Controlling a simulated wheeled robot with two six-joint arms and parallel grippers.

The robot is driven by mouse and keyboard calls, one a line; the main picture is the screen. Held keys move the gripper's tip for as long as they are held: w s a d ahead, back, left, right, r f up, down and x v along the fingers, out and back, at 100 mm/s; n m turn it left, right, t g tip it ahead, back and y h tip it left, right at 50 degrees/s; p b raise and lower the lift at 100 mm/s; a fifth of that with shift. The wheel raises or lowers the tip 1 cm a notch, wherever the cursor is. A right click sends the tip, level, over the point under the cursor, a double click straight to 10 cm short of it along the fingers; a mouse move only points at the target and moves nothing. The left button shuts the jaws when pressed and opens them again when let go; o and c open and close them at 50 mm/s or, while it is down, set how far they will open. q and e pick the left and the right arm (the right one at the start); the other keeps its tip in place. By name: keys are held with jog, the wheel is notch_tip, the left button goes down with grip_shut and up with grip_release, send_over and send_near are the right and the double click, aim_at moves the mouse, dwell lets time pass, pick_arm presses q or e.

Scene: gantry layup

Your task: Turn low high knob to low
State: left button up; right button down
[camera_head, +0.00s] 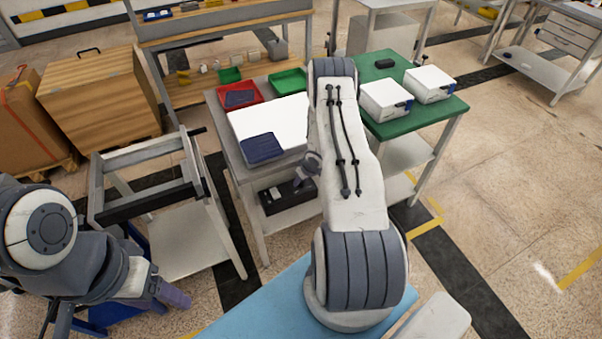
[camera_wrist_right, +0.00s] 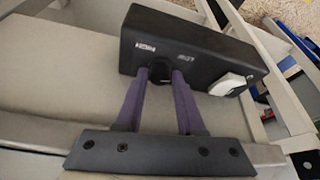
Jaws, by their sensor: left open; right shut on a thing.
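A black control box (camera_wrist_right: 200,40) fills the upper middle of the right wrist view. Its face has a label that looks like HIGH at left and one like LOW further right. The dark low high knob (camera_wrist_right: 159,78) sits below the labels, partly hidden by my fingers. My right gripper (camera_wrist_right: 160,72) is shut on this knob, one purple finger on each side; I cannot tell its pointer direction. In the head view the box (camera_head: 287,196) is on the shelf under the grey table, with my right gripper (camera_head: 304,180) at it. My left gripper (camera_head: 172,293) is open and empty at lower left.
A white rocker-like part (camera_wrist_right: 234,83) is on the box's right end. The grey table (camera_head: 242,165) above carries a white panel, a blue pad and red and green trays. A grey frame stand (camera_head: 150,148) is at left. A green table (camera_head: 400,125) with white boxes stands at right.

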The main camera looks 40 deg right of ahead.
jog(key=shift+d+r+n+y+p, duration=0.15)
jog(key=shift+n+y+p, duration=0.15)
jog(key=shift+n+p, duration=0.45)
jog(key=shift+n, duration=0.65)
jog(key=shift+f+n+y, duration=0.2)
jog(key=shift+n+y, duration=0.2)
jog(key=shift+n, duration=0.3)
pick_arm(q)
jog(key=shift+r+b, duration=0.65)
pick_arm(e)
jog(key=shift+n+y, duration=0.5)
jog(key=shift+n, duration=0.6)
jog(key=c, duration=0.5)
grip_release()
jog(key=shift+d+r, duration=0.1)
jog(key=shift+r, duration=0.05)
pick_arm(q)
jog(key=shift+f+b, duration=0.4)
pick_arm(e)
jog(key=v, duration=1)
jog(key=shift+w+r, duration=0.2)
